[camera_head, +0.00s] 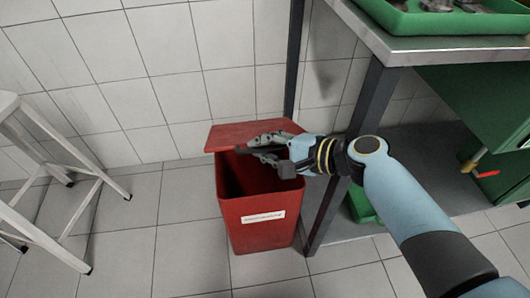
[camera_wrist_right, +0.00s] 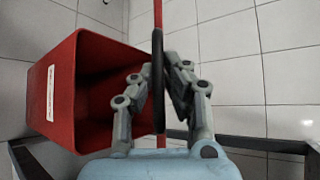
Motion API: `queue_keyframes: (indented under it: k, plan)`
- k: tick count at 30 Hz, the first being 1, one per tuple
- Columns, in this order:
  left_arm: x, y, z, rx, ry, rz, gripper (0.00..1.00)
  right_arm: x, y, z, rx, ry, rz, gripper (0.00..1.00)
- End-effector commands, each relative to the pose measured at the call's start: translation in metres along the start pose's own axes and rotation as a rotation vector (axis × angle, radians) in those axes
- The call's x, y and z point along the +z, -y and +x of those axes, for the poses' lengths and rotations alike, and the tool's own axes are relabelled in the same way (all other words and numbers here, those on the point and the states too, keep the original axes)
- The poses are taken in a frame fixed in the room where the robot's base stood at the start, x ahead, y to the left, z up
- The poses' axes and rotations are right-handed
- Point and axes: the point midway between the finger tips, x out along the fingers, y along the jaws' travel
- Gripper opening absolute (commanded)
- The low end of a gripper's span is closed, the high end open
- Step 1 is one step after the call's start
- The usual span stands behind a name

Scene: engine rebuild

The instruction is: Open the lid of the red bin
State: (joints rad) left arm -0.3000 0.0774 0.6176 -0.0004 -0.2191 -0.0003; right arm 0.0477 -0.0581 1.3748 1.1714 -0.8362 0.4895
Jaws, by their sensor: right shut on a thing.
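The red bin (camera_head: 258,237) stands on the floor with a white label on its front. Its red lid (camera_head: 226,136) is raised at the back, and the dark inside of the bin shows below it. My right gripper (camera_head: 266,157) is at the lid, above the bin's opening, and is shut on the lid. In the right wrist view, the lid (camera_wrist_right: 158,18) is seen nearly edge-on between the fingers (camera_wrist_right: 160,85), with the open bin (camera_wrist_right: 52,100) to the left. The fingers hide part of the lid. My left gripper is not in view.
A metal workbench (camera_head: 400,48) with a dark leg (camera_head: 345,165) stands close to the right of the bin. A green tray (camera_head: 425,22) lies on top. A white stool (camera_head: 50,180) stands at the left. The tiled floor between stool and bin is clear.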

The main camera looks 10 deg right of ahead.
Motion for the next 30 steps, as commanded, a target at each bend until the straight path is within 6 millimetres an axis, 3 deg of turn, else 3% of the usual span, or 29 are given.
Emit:
queue_keyframes:
  k: [6, 18, 19, 24, 30]
  plan:
    - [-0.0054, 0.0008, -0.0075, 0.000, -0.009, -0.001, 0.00, 0.0005, 0.0116, -0.0005, 0.001, 0.002, -0.003, 0.00]
    - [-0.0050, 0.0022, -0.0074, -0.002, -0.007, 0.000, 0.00, 0.0003, 0.0120, -0.0001, 0.001, 0.003, -0.002, 0.00]
    - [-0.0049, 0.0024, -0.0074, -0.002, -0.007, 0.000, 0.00, 0.0003, 0.0120, -0.0001, 0.001, 0.003, -0.002, 0.12]
    - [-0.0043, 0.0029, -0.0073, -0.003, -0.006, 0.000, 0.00, 0.0002, 0.0121, 0.0000, 0.000, 0.002, -0.001, 0.34]
    - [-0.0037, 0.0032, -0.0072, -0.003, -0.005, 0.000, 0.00, 0.0001, 0.0122, 0.0002, -0.001, 0.001, 0.000, 0.34]
